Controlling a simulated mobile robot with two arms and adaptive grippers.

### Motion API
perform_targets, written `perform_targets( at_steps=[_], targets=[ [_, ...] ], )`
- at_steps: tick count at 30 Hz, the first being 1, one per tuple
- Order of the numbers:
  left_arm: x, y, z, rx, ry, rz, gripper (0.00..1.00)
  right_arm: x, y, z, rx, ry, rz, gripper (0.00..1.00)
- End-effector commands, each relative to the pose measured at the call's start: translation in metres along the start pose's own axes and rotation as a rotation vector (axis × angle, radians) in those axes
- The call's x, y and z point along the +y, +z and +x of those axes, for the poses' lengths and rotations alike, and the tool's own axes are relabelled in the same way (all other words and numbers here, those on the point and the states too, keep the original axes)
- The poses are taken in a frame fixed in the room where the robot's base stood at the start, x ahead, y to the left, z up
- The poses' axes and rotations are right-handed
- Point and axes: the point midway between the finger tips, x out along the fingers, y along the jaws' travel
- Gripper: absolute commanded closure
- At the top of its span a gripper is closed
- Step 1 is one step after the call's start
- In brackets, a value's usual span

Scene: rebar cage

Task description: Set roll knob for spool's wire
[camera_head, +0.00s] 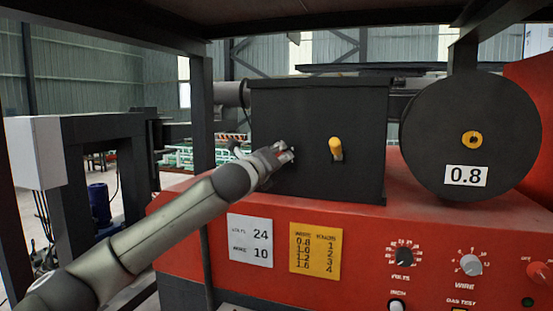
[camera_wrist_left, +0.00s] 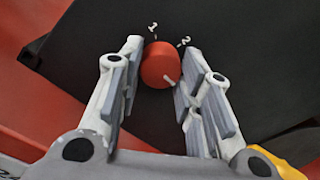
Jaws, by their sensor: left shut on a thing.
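The red round roll knob (camera_wrist_left: 160,65) sits on the black box face in the left wrist view. A white mark on it points to the lower right of that view. White digits, seemingly 1 and 2, are printed above it. My left gripper (camera_head: 287,153) is at the black box (camera_head: 360,165) in the head view and hides most of the knob there. In the wrist view my left gripper (camera_wrist_left: 160,87) has its fingers on either side of the knob, shut on it. The black wire spool (camera_head: 470,115) at right carries a white 0.8 label (camera_head: 466,176). My right gripper is not in view.
A yellow handle (camera_head: 336,148) sticks out of the box right of my gripper. Below, on the red housing, are a yellow wire-and-roller table (camera_head: 315,251), a white card (camera_head: 250,240) reading 24 and 10, and two dials. A dark post (camera_head: 202,115) stands behind my left arm.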

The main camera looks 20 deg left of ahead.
Motion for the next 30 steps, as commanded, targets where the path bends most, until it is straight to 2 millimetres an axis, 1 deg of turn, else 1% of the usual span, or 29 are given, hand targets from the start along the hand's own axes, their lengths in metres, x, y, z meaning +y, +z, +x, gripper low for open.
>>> perform_targets(
  at_steps=[13, 30],
  targets=[
    [0.001, -0.003, 0.000, -0.022, -0.001, -0.427, 0.91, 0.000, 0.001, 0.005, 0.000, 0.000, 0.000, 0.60],
    [0.000, -0.004, 0.000, -0.053, -0.002, -0.967, 0.91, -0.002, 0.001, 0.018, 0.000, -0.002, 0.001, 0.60]
  ],
)
